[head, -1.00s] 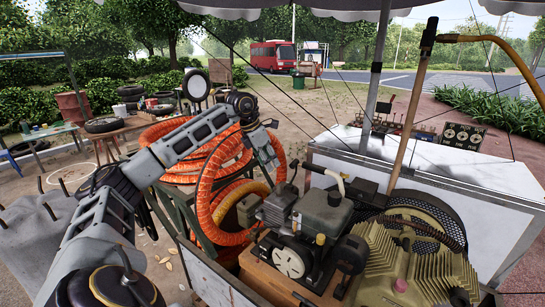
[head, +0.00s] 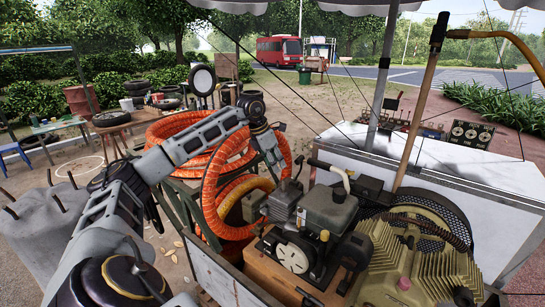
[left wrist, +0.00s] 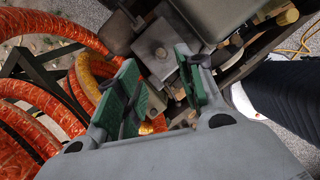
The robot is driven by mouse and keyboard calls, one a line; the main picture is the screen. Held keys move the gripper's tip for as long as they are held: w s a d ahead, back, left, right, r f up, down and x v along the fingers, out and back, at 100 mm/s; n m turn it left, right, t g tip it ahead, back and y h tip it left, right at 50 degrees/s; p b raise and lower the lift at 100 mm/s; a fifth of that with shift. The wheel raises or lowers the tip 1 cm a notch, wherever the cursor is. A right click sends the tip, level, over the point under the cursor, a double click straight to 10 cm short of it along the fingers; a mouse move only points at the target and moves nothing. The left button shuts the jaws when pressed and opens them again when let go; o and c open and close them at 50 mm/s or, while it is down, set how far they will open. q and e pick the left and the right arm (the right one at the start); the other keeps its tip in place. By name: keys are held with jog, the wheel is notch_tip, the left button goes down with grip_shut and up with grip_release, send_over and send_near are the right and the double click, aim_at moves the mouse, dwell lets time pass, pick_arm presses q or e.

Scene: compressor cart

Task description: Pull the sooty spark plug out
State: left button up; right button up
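My left gripper (head: 277,172) reaches in from the left and points down beside the small engine (head: 328,208) on the cart. In the left wrist view, its two green-padded fingers (left wrist: 162,90) stand apart on either side of a grey metal engine part (left wrist: 157,50). Small metal and brownish parts show in the gap between the fingers. I cannot tell which of them, if any, is the sooty spark plug. In the head view, the plug is not clearly seen either. My right gripper is out of view.
An orange hose coil (head: 228,180) lies close behind and left of the gripper. A ribbed yellowish compressor (head: 420,265) stands right of the engine. A white-topped cabinet (head: 440,165) and an upright wooden handle (head: 420,110) are farther right.

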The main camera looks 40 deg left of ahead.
aim_at(283, 179)
pick_arm(q)
jog(key=shift+p+x, duration=0.8)
jog(key=shift+x, duration=4.45)
jog(key=shift+c, duration=0.2)
grip_shut()
jog(key=shift+r, duration=0.15)
jog(key=shift+w+a+r+p, duration=0.15)
jog(key=shift+r+p, duration=0.2)
jog(key=shift+r, duration=0.3)
jog(key=shift+w+a+r+p, duration=0.1)
jog(key=shift+r+p, duration=0.25)
jog(key=shift+r, duration=0.3)
jog(key=shift+s+d+r, duration=0.25)
jog(key=shift+s+r, duration=0.1)
jog(key=shift+r, duration=0.05)
jog(key=shift+p, duration=0.3)
jog(key=shift+w+a, duration=0.1)
jog(key=shift+w, duration=0.1)
